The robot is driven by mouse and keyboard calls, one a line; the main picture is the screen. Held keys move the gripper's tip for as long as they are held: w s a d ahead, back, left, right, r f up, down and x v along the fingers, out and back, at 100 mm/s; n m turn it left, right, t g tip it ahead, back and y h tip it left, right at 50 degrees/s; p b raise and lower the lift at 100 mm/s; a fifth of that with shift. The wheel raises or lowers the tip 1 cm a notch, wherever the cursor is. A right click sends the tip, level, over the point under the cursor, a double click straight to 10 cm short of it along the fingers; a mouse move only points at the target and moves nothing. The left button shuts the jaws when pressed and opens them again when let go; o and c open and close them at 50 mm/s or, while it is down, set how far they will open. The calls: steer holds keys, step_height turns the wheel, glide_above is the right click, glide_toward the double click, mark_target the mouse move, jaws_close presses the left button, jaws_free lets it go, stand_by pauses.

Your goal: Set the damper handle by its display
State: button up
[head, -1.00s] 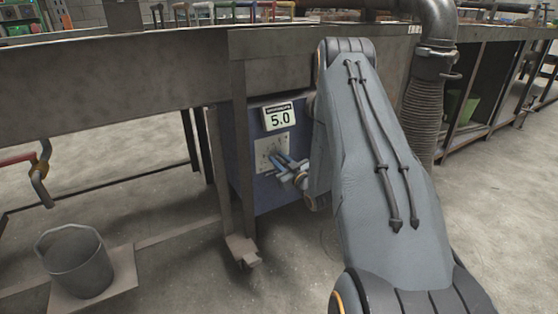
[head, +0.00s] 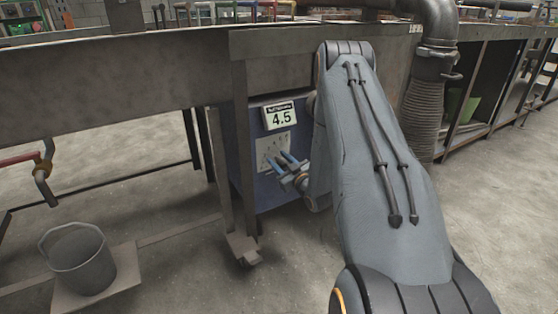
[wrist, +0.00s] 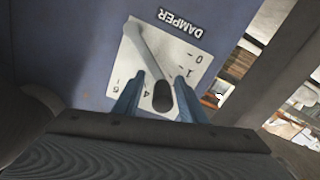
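The damper display (head: 281,116) on the blue box reads 4.5 in the head view. Below it is a pale scale plate (head: 272,148), partly covered by my gripper. The wrist view shows the plate (wrist: 190,52) upside down, marked DAMPER, with 0, 1, 4 and 5 legible. The grey damper handle (wrist: 147,50) crosses the plate and ends in a dark knob (wrist: 163,97). My gripper (wrist: 160,78), also in the head view (head: 277,160), has its blue fingers apart on either side of the knob. The right finger is close to the knob; contact is not clear.
The blue box (head: 270,190) stands under a metal bench (head: 130,75), behind a bench leg (head: 240,170). A bucket (head: 80,262) stands on a low plate at left. A ribbed duct (head: 418,110) runs down right of my arm.

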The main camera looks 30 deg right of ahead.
mark_target(285, 166)
steer(key=s+p, duration=0.2)
steer(key=s, duration=0.5)
steer(key=shift+s+d, duration=0.1)
steer(key=shift+s, duration=0.2)
